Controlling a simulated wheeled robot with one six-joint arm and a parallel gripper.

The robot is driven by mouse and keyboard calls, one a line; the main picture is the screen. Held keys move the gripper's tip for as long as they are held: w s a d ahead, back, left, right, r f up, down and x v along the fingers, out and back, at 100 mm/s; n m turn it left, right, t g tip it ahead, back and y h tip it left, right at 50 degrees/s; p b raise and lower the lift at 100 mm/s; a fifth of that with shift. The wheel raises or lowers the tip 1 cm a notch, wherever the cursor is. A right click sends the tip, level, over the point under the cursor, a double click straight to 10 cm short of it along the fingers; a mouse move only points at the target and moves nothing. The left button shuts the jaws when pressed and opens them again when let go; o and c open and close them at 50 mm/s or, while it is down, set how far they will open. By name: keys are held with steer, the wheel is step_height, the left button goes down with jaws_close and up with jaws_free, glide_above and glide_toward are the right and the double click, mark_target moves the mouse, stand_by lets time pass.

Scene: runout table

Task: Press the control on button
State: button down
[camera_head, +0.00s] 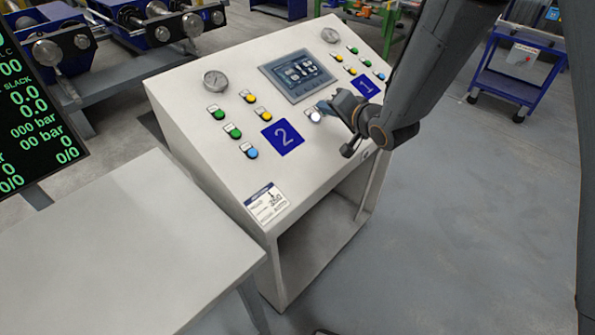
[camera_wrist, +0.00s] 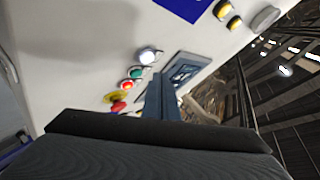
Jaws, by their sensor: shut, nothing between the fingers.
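A sloped white control console (camera_head: 190,115) carries the buttons. A white round button (camera_head: 315,116) shows just left of my gripper in the head view. In the wrist view the white button (camera_wrist: 147,56) looks lit, with a green button (camera_wrist: 136,72) and a red button (camera_wrist: 127,85) in a row below it. I cannot read which one is labelled control on. My gripper (camera_head: 325,106) is shut and empty over the console's middle. In the wrist view its fingers (camera_wrist: 160,98) point at the panel right of the row. I cannot tell whether the fingertips touch the panel.
A touch screen (camera_head: 298,74) lies behind the gripper. Blue labels 2 (camera_head: 283,134) and 1 (camera_head: 366,85) and several coloured buttons flank it. A yellow-collared red knob (camera_wrist: 117,98) sits at the row's lower end.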

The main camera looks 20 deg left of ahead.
steer(key=r+p, duration=0.1)
steer(key=d+r+p, duration=0.1)
steer(key=r, duration=0.1)
steer(key=d+r+p, duration=0.1)
steer(key=shift+s+r, duration=0.3)
steer(key=shift+s, duration=0.1)
stand_by(0.9)
steer(key=s+d+f+g+h+b, duration=0.15)
steer(key=d+h, duration=0.25)
steer(key=d, duration=0.8)
steer(key=s+d+f+h, duration=0.1)
steer(key=s+d+h, duration=0.25)
steer(key=d, duration=0.95)
steer(key=s+d+g+h, duration=0.1)
steer(key=s+d+g, duration=0.2)
steer(key=s, duration=0.6)
steer(key=s+d+n+g+h+b, duration=0.1)
steer(key=s+d+g+h, duration=0.1)
steer(key=s+d, duration=0.5)
steer(key=shift+s+d+f+g, duration=0.35)
steer(key=shift+s+f+g, duration=0.15)
steer(key=shift+s, duration=0.75)
